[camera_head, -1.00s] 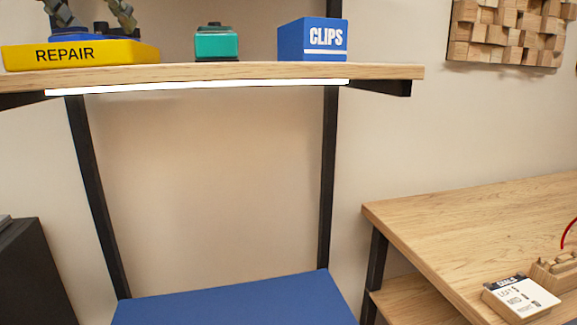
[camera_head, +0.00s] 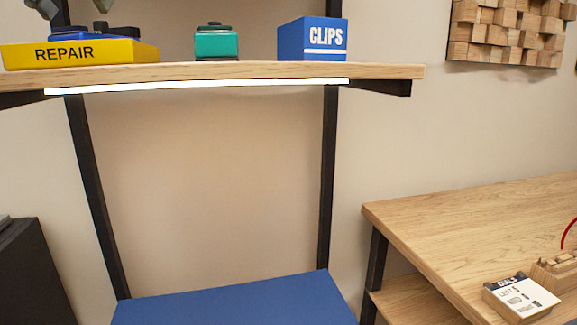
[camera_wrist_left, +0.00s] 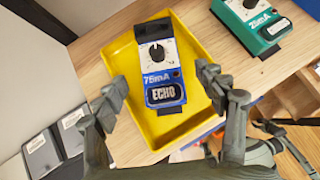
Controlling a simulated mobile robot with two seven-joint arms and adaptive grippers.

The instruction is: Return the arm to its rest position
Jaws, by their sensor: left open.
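My left gripper (camera_head: 74,6) is open and empty at the top left of the head view, with only its fingertips showing above the yellow REPAIR tray (camera_head: 135,52). In the left wrist view, my gripper fingers (camera_wrist_left: 161,78) are spread on either side of the view of a blue ECHO pedal (camera_wrist_left: 156,62). The pedal lies in the yellow tray (camera_wrist_left: 125,55), white face with a black knob upward. In the head view the blue pedal (camera_head: 75,33) shows partly above the tray's front wall. My right gripper is in neither view.
A teal pedal (camera_head: 216,42) and a blue CLIPS box (camera_head: 312,40) stand on the wooden shelf (camera_head: 250,72) right of the tray. The teal pedal also shows in the wrist view (camera_wrist_left: 251,22). A wooden table (camera_head: 450,225) is at right; a blue surface (camera_head: 235,300) lies below.

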